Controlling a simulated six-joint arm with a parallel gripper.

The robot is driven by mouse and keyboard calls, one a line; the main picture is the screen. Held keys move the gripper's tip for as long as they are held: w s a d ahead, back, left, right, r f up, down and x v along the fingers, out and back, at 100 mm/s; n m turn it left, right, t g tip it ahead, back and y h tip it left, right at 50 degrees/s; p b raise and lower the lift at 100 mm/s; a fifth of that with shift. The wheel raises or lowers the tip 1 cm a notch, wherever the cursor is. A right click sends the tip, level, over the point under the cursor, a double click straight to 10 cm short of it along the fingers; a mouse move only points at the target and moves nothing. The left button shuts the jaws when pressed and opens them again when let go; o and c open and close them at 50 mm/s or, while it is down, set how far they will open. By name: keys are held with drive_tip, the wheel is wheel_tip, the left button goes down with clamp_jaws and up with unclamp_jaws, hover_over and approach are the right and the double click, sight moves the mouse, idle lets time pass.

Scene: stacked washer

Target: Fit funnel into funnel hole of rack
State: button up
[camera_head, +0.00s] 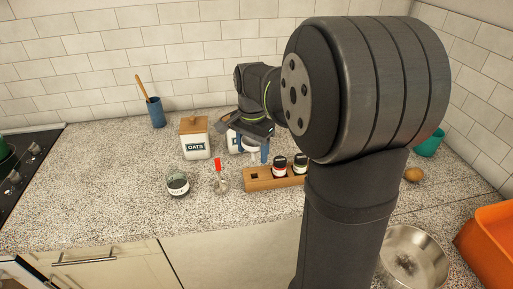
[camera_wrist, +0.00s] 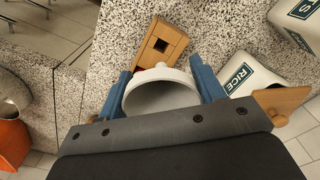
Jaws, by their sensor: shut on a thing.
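My gripper (camera_wrist: 163,88) has blue fingers and is shut on a white funnel (camera_wrist: 158,92). The funnel's wide mouth faces the wrist camera, and its narrow end points away from my gripper. The wooden rack (camera_head: 258,185) lies on the counter, below and in front of my gripper in the head view. The rack also shows past the funnel in the wrist view (camera_wrist: 174,52), with a square hole near its end. In the head view my gripper (camera_head: 256,149) is above the counter behind the rack; the funnel is mostly hidden there.
Two small jars (camera_head: 280,163) stand in the rack. A RICE canister (camera_wrist: 241,72) and an OATS canister (camera_head: 195,142) stand close by. A red-handled utensil (camera_head: 218,165) and a glass jar (camera_head: 178,184) are left of the rack. The front-left counter is clear.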

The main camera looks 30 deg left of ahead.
drive_tip(key=shift+f, duration=0.1)
drive_tip(key=shift+f, duration=2.8)
drive_tip(key=shift+f, duration=1.2)
drive_tip(key=o, duration=0.8)
wheel_tip(320, 180, up, 17)
drive_tip(key=shift+r, duration=0.2)
drive_tip(key=shift+f, duration=0.1)
